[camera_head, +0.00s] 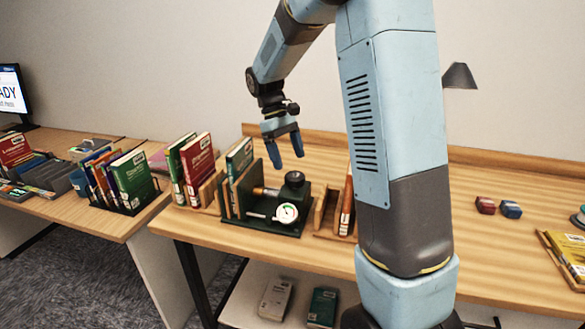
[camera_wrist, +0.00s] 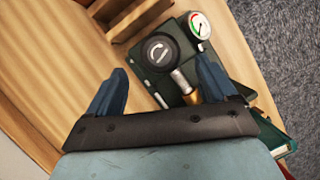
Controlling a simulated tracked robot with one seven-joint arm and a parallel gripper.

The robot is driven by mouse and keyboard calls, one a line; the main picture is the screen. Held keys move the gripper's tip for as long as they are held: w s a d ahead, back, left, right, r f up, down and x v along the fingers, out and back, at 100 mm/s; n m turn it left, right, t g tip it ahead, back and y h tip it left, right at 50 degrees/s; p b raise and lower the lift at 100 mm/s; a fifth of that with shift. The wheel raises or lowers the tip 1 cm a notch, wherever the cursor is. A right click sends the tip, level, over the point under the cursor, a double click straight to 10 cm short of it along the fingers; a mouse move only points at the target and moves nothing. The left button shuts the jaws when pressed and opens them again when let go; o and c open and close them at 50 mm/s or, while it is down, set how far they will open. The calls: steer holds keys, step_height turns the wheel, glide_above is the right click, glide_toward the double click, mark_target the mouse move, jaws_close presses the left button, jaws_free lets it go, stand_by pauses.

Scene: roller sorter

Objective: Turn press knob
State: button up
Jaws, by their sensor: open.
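The press is a dark green device (camera_head: 262,222) on the wooden table, with a black round knob (camera_head: 294,180) on top at its right. A white dial gauge (camera_head: 287,213) faces forward below the knob. A brass-coloured cylinder (camera_head: 266,191) lies to the left of the knob. My gripper (camera_head: 284,154) is open and empty, above and slightly behind the press. In the wrist view the knob (camera_wrist: 160,50) shows a white curved mark, beyond and between the fingertips of my gripper (camera_wrist: 160,76). The gauge (camera_wrist: 199,26) is at its upper right. The fingers appear apart from the knob.
Books (camera_head: 197,165) stand left of the press, and a wooden holder with an upright book (camera_head: 347,206) stands to its right. A second table (camera_head: 112,223) at the left carries more books. Small red and blue blocks (camera_head: 498,207) lie at the right. A wall closes off the back.

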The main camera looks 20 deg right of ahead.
steer(key=v, duration=0.8)
steer(key=shift+r, duration=0.2)
steer(key=shift+r, duration=0.1)
steer(key=s+d+r+m+t+y, duration=0.1)
steer(key=s+r+m+t, duration=0.15)
steer(key=s, duration=0.55)
steer(key=s+d+r+m+t, duration=0.1)
steer(key=s+r+t, duration=0.25)
steer(key=s, duration=0.45)
steer(key=s+f+m+t+y, duration=0.1)
steer(key=s+f+m+t, duration=0.1)
steer(key=s, duration=1.1)
steer(key=shift+d+f+m+t, duration=0.3)
steer(key=shift+d+t, duration=0.2)
steer(key=shift+t, duration=0.3)
steer(key=shift+s, duration=0.1)
